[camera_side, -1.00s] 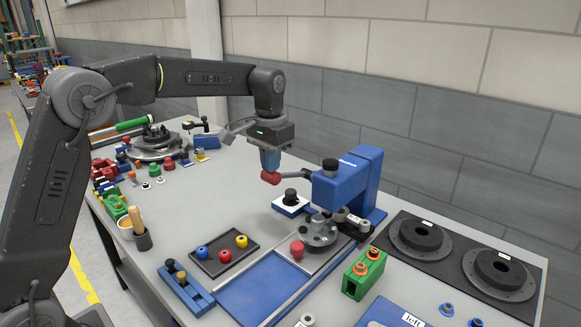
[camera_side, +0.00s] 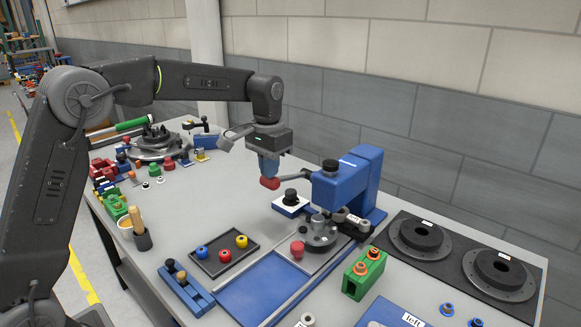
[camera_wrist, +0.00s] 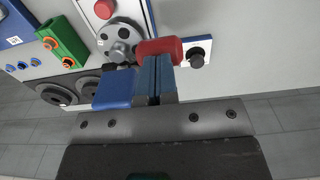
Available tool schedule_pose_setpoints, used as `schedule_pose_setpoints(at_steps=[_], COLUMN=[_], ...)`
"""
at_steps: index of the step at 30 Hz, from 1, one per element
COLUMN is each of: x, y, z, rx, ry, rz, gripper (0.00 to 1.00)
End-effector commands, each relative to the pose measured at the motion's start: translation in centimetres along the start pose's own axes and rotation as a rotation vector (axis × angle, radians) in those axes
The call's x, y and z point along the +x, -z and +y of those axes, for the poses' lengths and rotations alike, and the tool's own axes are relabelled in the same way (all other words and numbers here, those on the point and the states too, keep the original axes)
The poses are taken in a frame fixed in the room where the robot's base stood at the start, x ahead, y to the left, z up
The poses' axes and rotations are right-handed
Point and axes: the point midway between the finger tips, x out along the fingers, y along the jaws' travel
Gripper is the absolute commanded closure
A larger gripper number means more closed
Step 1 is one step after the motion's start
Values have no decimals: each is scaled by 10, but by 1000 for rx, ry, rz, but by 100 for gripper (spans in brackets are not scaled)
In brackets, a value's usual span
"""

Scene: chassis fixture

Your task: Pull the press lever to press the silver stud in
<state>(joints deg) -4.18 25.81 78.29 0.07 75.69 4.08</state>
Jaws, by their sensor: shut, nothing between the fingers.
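The blue press (camera_side: 352,180) stands at the middle right of the table. Its dark lever (camera_side: 297,175) reaches left to a red knob (camera_side: 270,183). My gripper (camera_side: 268,172) points down with its blue fingers shut and empty, right at the top of the knob. In the wrist view the shut fingers (camera_wrist: 156,64) reach the red knob (camera_wrist: 160,47), seemingly touching it. A grey round chassis (camera_side: 322,238) sits below the press head. A silver stud (camera_side: 317,223) seems to stand upright on it; its depth is too small to tell.
A white block with a black knob (camera_side: 291,197) stands below the lever. A dark tray (camera_side: 222,255) with coloured pieces, a green block (camera_side: 364,274) and a black plate with round parts (camera_side: 455,252) surround the fixture. A wall runs behind the table.

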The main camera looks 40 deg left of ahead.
Motion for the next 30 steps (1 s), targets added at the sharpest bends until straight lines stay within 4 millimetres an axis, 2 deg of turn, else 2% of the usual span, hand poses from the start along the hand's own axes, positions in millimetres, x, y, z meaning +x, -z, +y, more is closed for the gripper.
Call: schedule_pose_setpoints(at_steps=[13,30], x=[15,20], y=[-3,-3], z=[0,0], rx=[0,0], ry=[1,1], rz=[-5,-5], gripper=[100,100])
